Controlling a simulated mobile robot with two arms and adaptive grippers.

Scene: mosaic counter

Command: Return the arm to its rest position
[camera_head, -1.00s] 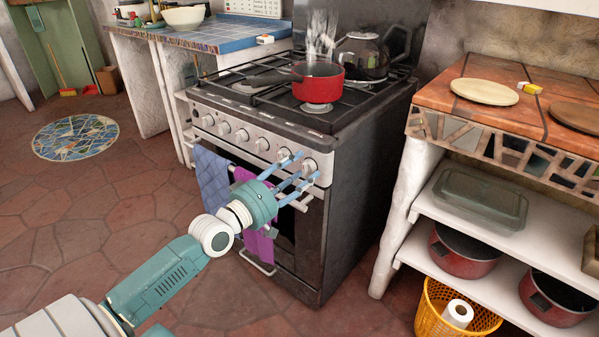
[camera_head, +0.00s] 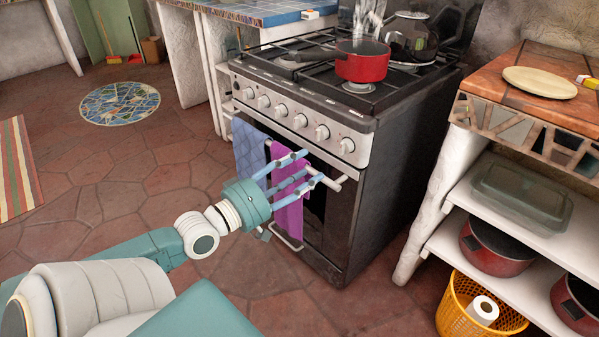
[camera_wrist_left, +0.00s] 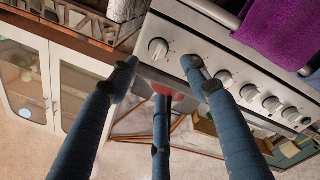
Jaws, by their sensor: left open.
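My left gripper (camera_head: 297,180) has blue fingers on a teal wrist. In the head view it is open and empty, in front of the stove's oven door. Its fingers overlap the purple towel (camera_head: 287,217) in the picture; I cannot tell whether they touch it. In the left wrist view, my spread fingers (camera_wrist_left: 160,95) hold nothing, with the stove's knobs (camera_wrist_left: 225,78) behind them. My right gripper is not in view.
The stove (camera_head: 405,150) carries a steaming red pot (camera_head: 362,66) and a dark kettle (camera_head: 408,38). A blue-grey towel (camera_head: 248,150) hangs on its handle. A yellow basket (camera_head: 460,300) stands at right.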

